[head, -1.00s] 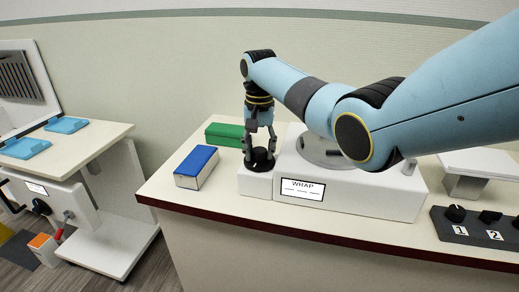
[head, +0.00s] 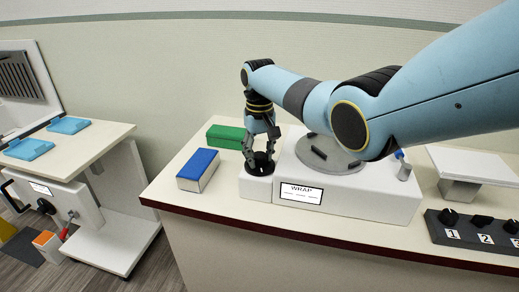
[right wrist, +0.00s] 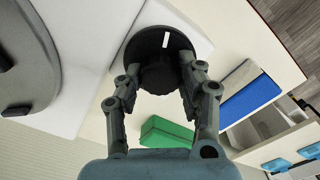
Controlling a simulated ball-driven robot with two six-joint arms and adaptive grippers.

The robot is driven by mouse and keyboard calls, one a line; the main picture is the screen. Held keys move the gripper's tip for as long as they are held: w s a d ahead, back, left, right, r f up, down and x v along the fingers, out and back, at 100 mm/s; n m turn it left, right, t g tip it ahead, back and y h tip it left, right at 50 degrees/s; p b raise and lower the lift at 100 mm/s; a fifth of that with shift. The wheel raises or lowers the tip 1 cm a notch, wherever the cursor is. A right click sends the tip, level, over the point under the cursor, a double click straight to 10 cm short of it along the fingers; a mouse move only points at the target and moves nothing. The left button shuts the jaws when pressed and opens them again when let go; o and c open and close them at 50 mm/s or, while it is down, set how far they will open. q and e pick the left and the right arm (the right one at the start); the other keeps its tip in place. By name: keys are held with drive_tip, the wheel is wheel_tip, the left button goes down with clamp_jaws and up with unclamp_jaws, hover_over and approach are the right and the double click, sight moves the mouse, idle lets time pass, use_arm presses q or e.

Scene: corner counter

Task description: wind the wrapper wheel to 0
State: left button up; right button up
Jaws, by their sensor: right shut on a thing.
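The black wrapper wheel (head: 259,168) sits on the low white block at the left end of the white WRAP machine (head: 350,193). In the right wrist view the wheel (right wrist: 150,46) shows a white mark near its upper right edge. My right gripper (head: 262,151) points down over the wheel. It is shut on the wheel's raised middle, with a finger at each side in the right wrist view (right wrist: 158,82). The machine's label (head: 301,193) reads WRAP with dashes below it. My left gripper is not in view.
A blue box (head: 197,170) and a green box (head: 224,136) lie left of the wheel. A dark panel with numbered knobs (head: 470,229) is at the right, below a white raised plate (head: 475,164). A separate white bench (head: 95,143) stands at the left.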

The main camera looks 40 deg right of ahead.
sight(260, 154)
drive_tip(key=n+p, duration=0.1)
drive_tip(key=n, duration=0.2)
drive_tip(key=shift+r+n, duration=0.1)
drive_tip(key=shift+n, duration=0.3)
drive_tip(key=n+p, duration=0.1)
drive_tip(key=n, duration=0.2)
drive_tip(key=shift+n, duration=0.3)
drive_tip(key=n, duration=0.4)
drive_tip(key=shift+n+p, duration=0.4)
drive_tip(key=shift+n, duration=1.8)
drive_tip(key=shift+w+d, duration=0.1)
drive_tip(key=o, duration=0.9)
wheel_tip(260, 154, up, 12)
